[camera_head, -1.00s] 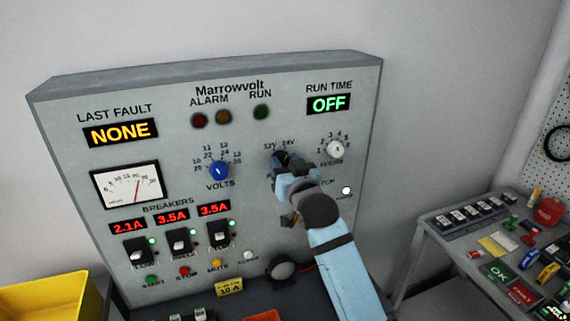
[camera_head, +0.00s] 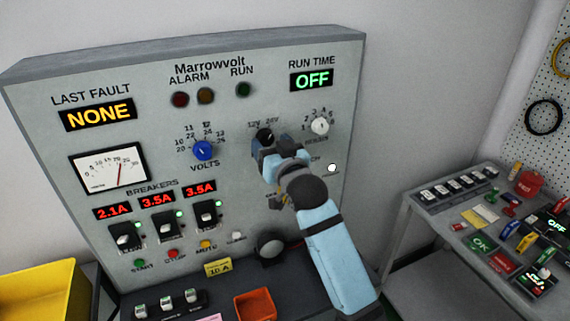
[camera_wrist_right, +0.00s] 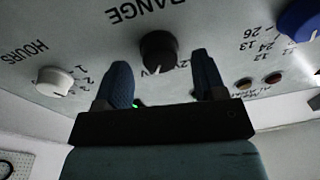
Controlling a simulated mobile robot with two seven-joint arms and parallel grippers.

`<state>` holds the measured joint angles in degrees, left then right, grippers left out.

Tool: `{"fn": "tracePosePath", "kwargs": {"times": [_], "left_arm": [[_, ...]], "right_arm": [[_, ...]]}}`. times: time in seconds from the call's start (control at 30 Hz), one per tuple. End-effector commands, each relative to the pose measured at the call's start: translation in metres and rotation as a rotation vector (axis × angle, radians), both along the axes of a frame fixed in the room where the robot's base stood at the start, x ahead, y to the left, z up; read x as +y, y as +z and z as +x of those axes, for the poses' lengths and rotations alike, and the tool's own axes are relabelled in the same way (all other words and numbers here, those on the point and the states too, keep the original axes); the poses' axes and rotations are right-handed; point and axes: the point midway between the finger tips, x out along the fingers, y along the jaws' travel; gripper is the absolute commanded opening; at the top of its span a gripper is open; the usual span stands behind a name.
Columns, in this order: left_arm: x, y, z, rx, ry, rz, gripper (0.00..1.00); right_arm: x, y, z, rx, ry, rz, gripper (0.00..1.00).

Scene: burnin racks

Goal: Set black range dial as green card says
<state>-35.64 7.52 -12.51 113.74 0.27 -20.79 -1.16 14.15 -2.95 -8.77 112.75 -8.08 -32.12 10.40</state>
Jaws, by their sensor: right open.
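The black range dial (camera_head: 265,135) is on the right half of the grey panel, below the 12V and 24V marks. In the right wrist view the black dial (camera_wrist_right: 158,50) sits under the word RANGE, its pale pointer mark towards the gripper side. My right gripper (camera_head: 264,148) is just in front of the dial and partly covers its lower side. In the wrist view its two blue fingers (camera_wrist_right: 162,75) are apart, with the dial beyond the gap between them; contact is not visible. A green card (camera_head: 483,243) marked OK lies on the right side table. My left gripper is not in view.
A blue volts dial (camera_head: 202,150) is left of the range dial and a white hours dial (camera_head: 320,126) is to its right. Breaker switches (camera_head: 165,224) are lower left. A yellow card (camera_head: 218,266) reads 10 A. An orange tray (camera_head: 255,305) stands below.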

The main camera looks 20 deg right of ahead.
Motion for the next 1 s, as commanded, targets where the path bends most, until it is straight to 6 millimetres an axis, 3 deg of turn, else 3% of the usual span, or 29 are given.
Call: {"fn": "tracePosePath", "kwargs": {"times": [0.3,0.5,0.7,1.0], "left_arm": [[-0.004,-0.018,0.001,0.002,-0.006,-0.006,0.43],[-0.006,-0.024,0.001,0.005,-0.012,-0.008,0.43],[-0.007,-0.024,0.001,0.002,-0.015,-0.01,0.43],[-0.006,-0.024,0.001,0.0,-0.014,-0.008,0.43]], "right_arm": [[-0.006,-0.01,-0.072,0.001,0.0,0.002,0.64],[-0.009,-0.013,-0.107,0.002,0.001,0.001,0.64],[-0.01,-0.013,-0.121,0.003,0.0,0.0,0.64],[-0.01,-0.012,-0.122,0.002,0.0,0.001,0.64]]}}
